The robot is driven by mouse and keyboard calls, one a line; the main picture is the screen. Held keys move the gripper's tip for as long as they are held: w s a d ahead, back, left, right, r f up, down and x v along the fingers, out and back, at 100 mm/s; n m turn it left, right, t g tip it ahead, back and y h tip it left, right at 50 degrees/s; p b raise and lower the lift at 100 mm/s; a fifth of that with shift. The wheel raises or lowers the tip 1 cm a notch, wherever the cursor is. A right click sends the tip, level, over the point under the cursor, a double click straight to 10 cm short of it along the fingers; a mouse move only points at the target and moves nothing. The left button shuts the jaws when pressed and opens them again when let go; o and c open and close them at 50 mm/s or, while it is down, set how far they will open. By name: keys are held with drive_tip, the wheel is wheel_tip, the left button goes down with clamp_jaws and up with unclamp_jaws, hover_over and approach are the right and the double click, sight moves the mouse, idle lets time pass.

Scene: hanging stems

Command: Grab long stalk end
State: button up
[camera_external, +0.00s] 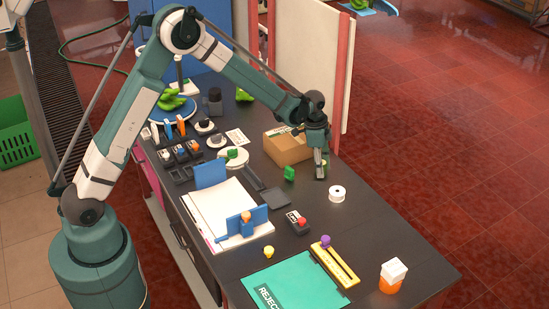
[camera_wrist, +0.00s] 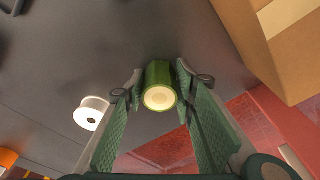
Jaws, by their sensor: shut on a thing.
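A short green stalk piece (camera_wrist: 159,86) with a pale round cut end faces the camera in the wrist view. My gripper (camera_wrist: 160,84) has one ridged finger on each side of it and is shut on it. In the external view my gripper (camera_external: 321,170) points down low over the dark table, between the cardboard box and the white roll. The stalk in it is mostly hidden there. Another small green piece (camera_external: 289,173) lies on the table to the left of my gripper.
The cardboard box (camera_external: 288,147) is close behind my gripper. The white roll (camera_external: 337,194) stands just in front. Bare table lies to the right of the roll.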

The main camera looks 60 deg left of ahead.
drive_tip(key=shift+r, duration=5)
